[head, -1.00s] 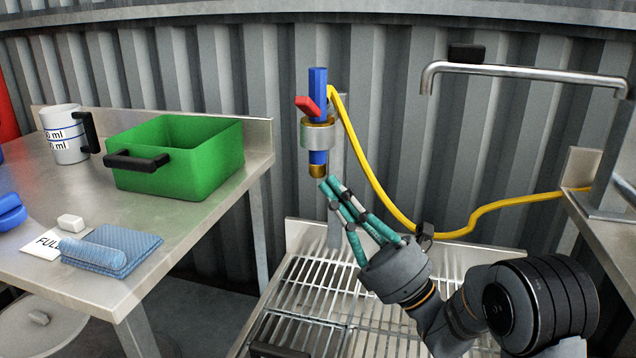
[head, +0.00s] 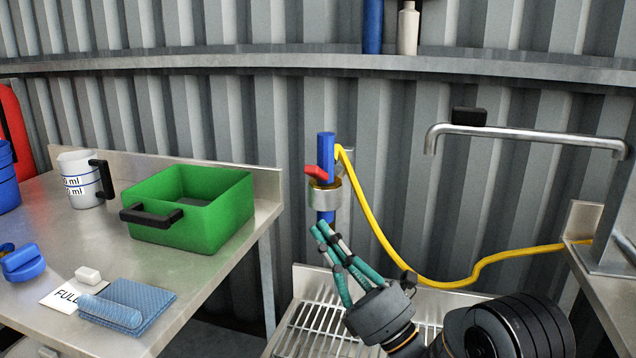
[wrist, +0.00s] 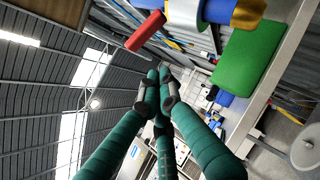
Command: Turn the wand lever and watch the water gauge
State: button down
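The blue spray wand (head: 326,150) hangs upright in a metal ring holder (head: 325,194) against the corrugated wall. Its red lever (head: 316,172) sticks out to the left above the ring. In the wrist view the red lever (wrist: 146,30) and the wand's blue body (wrist: 218,10) show at the top. My gripper (head: 320,229) has teal fingers, with their tips drawn together and nothing visible between them. It is below the ring, in front of the wand's lower end, and hides the brass nozzle in the head view; the lever is clear of it. I see no water gauge.
A yellow hose (head: 375,225) runs from the wand to the right. A green tote (head: 205,225), a measuring jug (head: 78,180) and a blue cloth (head: 145,300) are on the left steel table. A metal tap (head: 530,133) stands right. A slatted rack (head: 310,325) lies below.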

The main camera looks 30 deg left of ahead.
aim_at(317, 173)
jog(key=shift+w+a+r+p, duration=0.4)
jog(key=shift+a+r, duration=0.15)
jog(key=shift+r, duration=0.4)
jog(key=shift+w+a+r+p, duration=0.4)
jog(key=shift+a+r+p, duration=0.1)
jog(key=shift+r, duration=0.4)
jog(key=shift+w+a+r+p, duration=0.4)
jog(key=shift+a+r, duration=0.15)
jog(key=shift+r, duration=0.4)
jog(key=r+m+t+p, duration=0.1)
jog(key=p, duration=0.2)
jog(key=shift+w+r+m+h, duration=0.1)
jog(key=shift+r+m+h, duration=0.05)
jog(key=shift+m+h, duration=0.15)
